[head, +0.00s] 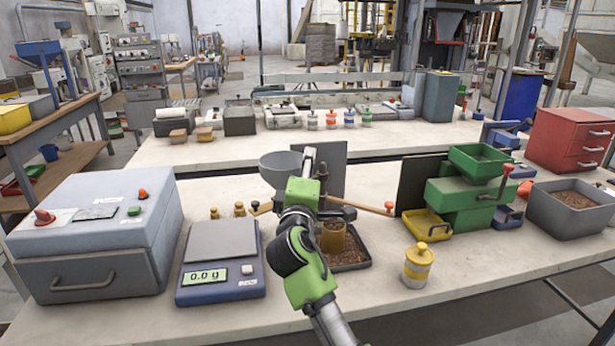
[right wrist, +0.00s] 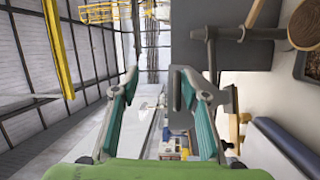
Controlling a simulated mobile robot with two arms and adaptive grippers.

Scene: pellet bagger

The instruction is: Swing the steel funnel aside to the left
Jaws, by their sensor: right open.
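The steel funnel (head: 278,166) is a wide grey bowl standing just left of my right gripper, near the middle of the bench in the head view. My right gripper (head: 314,162) is raised beside its right edge, and the arm hides part of what lies behind. In the right wrist view my right gripper (right wrist: 155,86) is open, its two teal-padded fingers spread with nothing held between them. I cannot clearly make out the funnel in that view. My left gripper is not in view.
A blue scale (head: 222,285) reading 0.0 g and a grey box (head: 90,270) stand left. A pellet tray (head: 350,268), a yellow-lidded jar (head: 417,268) and a green machine (head: 470,205) stand right. A dark upright panel (head: 334,165) is behind my gripper.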

